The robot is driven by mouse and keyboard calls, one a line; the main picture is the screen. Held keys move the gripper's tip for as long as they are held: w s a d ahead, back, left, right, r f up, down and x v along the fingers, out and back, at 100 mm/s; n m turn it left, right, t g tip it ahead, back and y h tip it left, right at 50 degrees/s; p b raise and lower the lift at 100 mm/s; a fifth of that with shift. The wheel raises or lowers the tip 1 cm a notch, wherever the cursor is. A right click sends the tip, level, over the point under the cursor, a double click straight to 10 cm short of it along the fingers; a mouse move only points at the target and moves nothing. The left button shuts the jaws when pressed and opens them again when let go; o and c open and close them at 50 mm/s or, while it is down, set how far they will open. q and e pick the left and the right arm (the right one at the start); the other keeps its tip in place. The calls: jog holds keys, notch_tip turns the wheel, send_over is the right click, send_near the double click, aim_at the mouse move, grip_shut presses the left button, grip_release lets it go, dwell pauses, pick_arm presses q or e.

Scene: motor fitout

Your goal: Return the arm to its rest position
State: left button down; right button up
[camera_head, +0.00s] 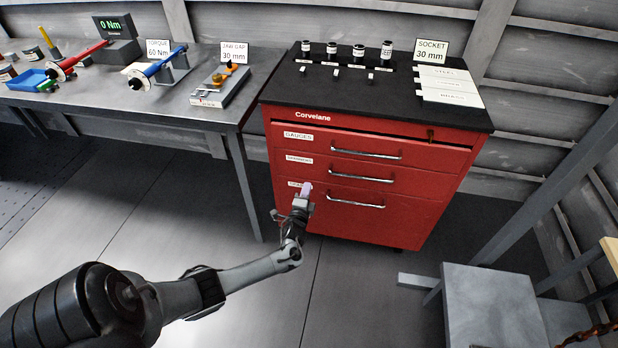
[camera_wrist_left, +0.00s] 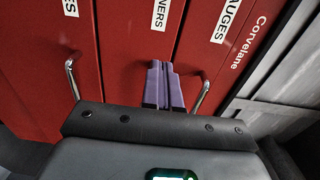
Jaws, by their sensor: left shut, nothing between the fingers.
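My left gripper (camera_head: 307,190) is in front of the left side of the red Corvelane cabinet (camera_head: 405,213), near the label of the lowest drawer. Its purple fingers are together with nothing between them; they also show in the left wrist view (camera_wrist_left: 164,87), pointing at the red drawer fronts. I cannot tell whether the fingertips touch the cabinet. My left arm reaches in from the lower left. My right gripper is in neither view.
A workbench (camera_head: 215,118) with tools is at left. A grey stand (camera_head: 490,300) is at lower right. Floor between is clear.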

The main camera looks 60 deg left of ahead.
pick_arm(q)
jog(key=s+d+f+g+h+p, duration=0.1)
jog(key=s+d+f, duration=0.1)
jog(key=s+f, duration=0.15)
jog(key=s+d+f+p, duration=0.1)
jog(key=s+d+f, duration=0.2)
jog(key=s, duration=0.2)
jog(key=s+d+h+p, duration=0.1)
jog(key=s+d+h, duration=0.3)
jog(key=d, duration=0.7)
jog(key=s+d+r+n+g+h+p, duration=0.1)
jog(key=s+d+r+n+g+h, duration=0.2)
jog(key=d, duration=0.5)
jog(key=s+d+r+n+g+h, duration=0.1)
jog(key=s+d+r+h, duration=0.15)
jog(key=d+r, duration=0.4)
jog(key=s+d+r+n+g+h, duration=0.2)
jog(key=s+d+r+g, duration=0.2)
jog(key=s+d+r, duration=0.4)
notch_tip(320, 180, up, 39)
jog(key=a+n+p, duration=0.1)
jog(key=p, duration=3.7)
jog(key=shift+f, duration=0.15)
jog(key=shift+w, duration=0.1)
